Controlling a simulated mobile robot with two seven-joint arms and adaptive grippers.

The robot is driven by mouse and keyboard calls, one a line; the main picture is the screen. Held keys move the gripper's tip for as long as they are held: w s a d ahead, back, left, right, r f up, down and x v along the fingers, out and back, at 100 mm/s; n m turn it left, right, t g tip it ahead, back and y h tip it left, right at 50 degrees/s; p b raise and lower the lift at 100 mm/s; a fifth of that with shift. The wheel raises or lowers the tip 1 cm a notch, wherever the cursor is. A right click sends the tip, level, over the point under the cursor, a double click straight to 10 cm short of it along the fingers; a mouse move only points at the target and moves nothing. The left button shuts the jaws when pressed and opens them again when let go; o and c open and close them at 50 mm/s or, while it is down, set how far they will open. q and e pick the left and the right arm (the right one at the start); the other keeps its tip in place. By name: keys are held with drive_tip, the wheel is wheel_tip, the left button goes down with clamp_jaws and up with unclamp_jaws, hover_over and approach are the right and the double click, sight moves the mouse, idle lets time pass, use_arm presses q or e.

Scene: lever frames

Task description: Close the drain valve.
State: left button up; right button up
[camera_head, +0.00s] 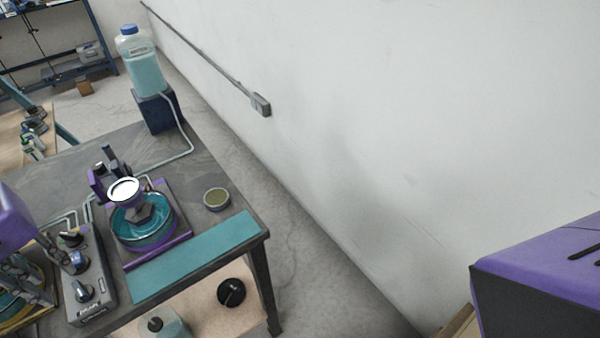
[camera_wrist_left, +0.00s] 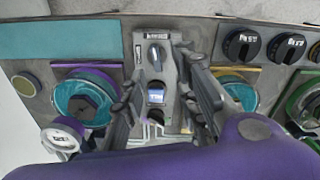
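A grey valve block (camera_head: 88,295) stands on the table, with several dark knobs or levers along its top. It also shows in the left wrist view (camera_wrist_left: 170,120), where one handle (camera_wrist_left: 155,55) sits below a small label and another (camera_wrist_left: 155,95) is nearer. The labels are too small to read, so I cannot tell which handle is the drain valve. My left gripper (camera_head: 38,280) is at the left edge of the head view, beside the block. In the left wrist view my left gripper (camera_wrist_left: 165,80) is open, its fingers apart on either side of the block. My right gripper is not in view.
A round teal basin (camera_head: 145,228) with a white-topped device stands right of the block. A teal strip (camera_head: 195,258) lies along the table edge, near a small round dish (camera_head: 216,198). A bottle of teal liquid (camera_head: 142,70) stands behind. Dark dials (camera_wrist_left: 241,44) are right of the block.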

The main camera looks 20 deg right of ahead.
sight(78, 288)
use_arm(q)
drive_tip(key=f, duration=0.6)
drive_tip(key=shift+w+d+f, duration=0.2)
clamp_jaws()
